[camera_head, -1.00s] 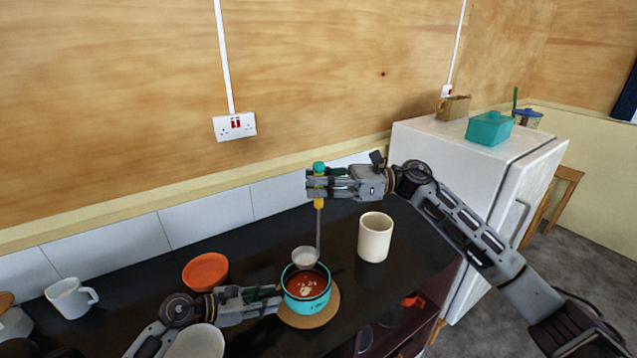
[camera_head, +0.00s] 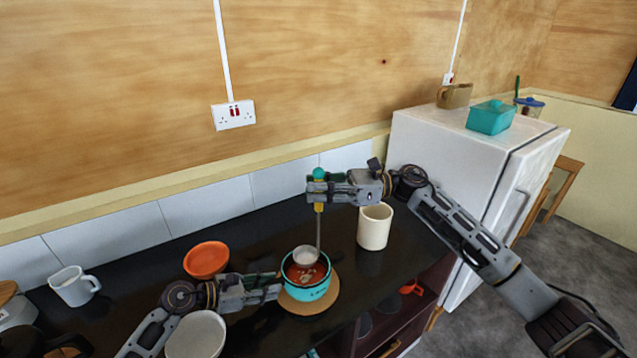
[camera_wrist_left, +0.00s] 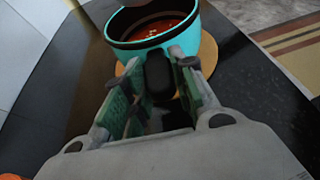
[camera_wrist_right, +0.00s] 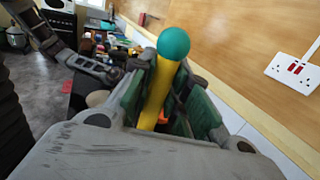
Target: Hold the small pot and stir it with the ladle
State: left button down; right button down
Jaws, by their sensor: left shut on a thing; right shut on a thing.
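The small turquoise pot (camera_head: 307,291) holds red soup with pale bits and stands on a round cork mat (camera_head: 327,303). My left gripper (camera_head: 277,287) is shut on the pot's dark handle at its left side; the handle also shows between the fingers in the left wrist view (camera_wrist_left: 160,75). My right gripper (camera_head: 318,188) is shut on the ladle's yellow handle with its teal ball end, seen close in the right wrist view (camera_wrist_right: 160,90). The ladle (camera_head: 318,230) hangs nearly upright, its metal bowl (camera_head: 306,256) inside the pot's opening, at the soup or just above it.
A cream cup (camera_head: 374,228) stands right of the ladle. An orange bowl (camera_head: 206,260) and a pale bowl (camera_head: 197,336) flank my left arm. A white mug (camera_head: 74,286) stands at the far left. A white fridge (camera_head: 440,150) borders the dark counter's right end.

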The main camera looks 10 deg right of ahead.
aim_at(319, 213)
jog(key=shift+f, duration=3.95)
jog(key=shift+d, duration=0.1)
